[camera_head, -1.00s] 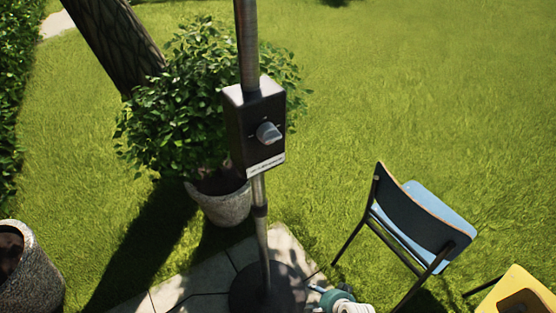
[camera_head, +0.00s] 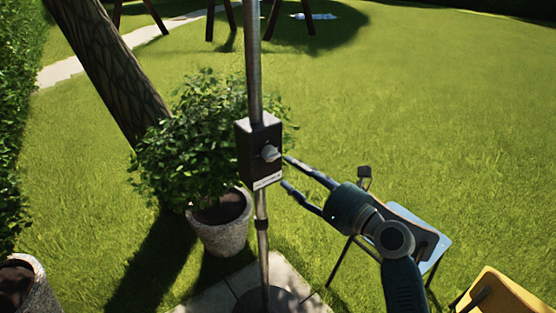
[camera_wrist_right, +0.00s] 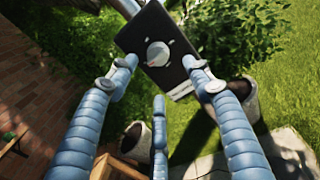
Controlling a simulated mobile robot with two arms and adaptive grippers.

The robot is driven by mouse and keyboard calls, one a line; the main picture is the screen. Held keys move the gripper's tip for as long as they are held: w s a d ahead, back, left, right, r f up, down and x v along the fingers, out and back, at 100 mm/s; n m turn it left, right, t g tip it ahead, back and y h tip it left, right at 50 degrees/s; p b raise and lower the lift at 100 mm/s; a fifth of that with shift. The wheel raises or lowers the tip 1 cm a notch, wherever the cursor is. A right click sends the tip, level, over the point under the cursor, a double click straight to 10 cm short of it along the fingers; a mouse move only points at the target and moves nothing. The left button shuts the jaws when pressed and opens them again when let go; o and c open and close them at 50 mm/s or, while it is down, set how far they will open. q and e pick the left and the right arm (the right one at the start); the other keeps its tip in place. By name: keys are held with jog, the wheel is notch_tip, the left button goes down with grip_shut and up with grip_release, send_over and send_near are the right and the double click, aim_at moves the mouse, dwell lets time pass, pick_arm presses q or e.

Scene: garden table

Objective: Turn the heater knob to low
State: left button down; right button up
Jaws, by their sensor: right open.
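The heater's black control box (camera_head: 247,150) is fixed on a metal pole in the middle of the head view. Its light grey knob (camera_head: 270,153) sticks out from the front face. My right gripper (camera_head: 286,172) is open, with its fingertips just to the right of the box and pointing at it. In the right wrist view the knob (camera_wrist_right: 158,53) lies between the two spread upper fingers, in front of the box (camera_wrist_right: 150,28); a third finger shows below. The fingers look apart from the knob. The left gripper is in neither view.
The pole (camera_head: 254,70) rises from a dark round base on paving. A potted bush (camera_head: 195,150) stands behind it on the left. A blue chair (camera_head: 420,235) is behind my right arm, and a yellow chair (camera_head: 505,295) is at the lower right. Open lawn lies beyond.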

aim_at(271, 155)
jog(key=x, duration=0.8)
jog(key=shift+a+p, duration=0.25)
jog(key=shift+p, duration=0.1)
jog(key=c, duration=1.1)
